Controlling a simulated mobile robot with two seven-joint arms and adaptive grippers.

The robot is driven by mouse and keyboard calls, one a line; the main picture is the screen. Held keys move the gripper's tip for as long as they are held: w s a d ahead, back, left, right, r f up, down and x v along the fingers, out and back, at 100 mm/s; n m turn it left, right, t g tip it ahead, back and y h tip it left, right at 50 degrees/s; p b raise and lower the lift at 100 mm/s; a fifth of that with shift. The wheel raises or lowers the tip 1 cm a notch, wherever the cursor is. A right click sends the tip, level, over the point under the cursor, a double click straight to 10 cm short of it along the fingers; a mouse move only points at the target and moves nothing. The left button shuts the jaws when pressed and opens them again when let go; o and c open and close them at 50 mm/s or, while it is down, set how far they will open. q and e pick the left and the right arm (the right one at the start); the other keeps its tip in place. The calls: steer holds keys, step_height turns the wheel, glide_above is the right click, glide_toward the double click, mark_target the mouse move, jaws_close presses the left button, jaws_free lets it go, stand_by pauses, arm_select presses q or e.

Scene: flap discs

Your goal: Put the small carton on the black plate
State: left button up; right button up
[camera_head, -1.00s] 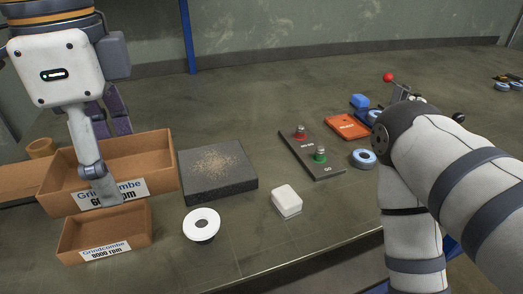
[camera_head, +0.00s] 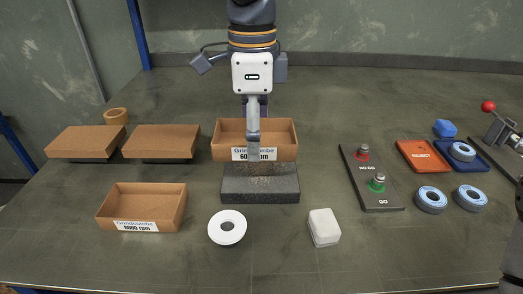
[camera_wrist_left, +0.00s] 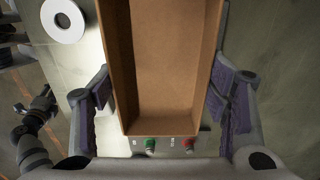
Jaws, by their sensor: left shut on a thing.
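An open brown carton (camera_head: 285,138) labelled "Grindcombe 60.. rpm" is level behind the front part of the black plate (camera_head: 240,196); whether it touches the plate is unclear. My left gripper (camera_head: 253,152) is shut on it, one finger in front of its near wall. In the left wrist view the empty inside of this carton (camera_wrist_left: 165,65) lies between the fingers of my left gripper (camera_wrist_left: 165,98), and the plate is hidden. A second open carton (camera_head: 170,208), labelled "8000 rpm", stands front left. A dark arm part (camera_wrist_left: 38,112) at the wrist view's left may be my right gripper.
A white disc (camera_head: 215,236) and a white block (camera_head: 323,228) lie in front of the plate. A gauge (camera_head: 383,203) with red and green knobs is to the right. Blue-white rings (camera_head: 431,208) lie farther right. Closed boxes (camera_head: 160,140) stand left.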

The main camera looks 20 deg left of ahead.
mark_target(260, 166)
arm_select(q)
steer(key=shift+w+d+f, duration=0.1)
steer(key=shift+w+f, duration=0.25)
steer(key=shift+f, duration=0.25)
steer(key=shift+w+d+f, duration=0.1)
steer(key=shift+w+f, duration=0.2)
steer(key=shift+f, duration=0.3)
steer(key=f, duration=0.3)
steer(key=shift+w+f, duration=0.2)
steer(key=shift+w, duration=0.1)
steer(key=o, duration=1.2)
steer(key=shift+f, duration=0.15)
steer(key=shift+c, duration=0.2)
step_height(260, 166, up, 12)
steer(key=shift+r, duration=0.2)
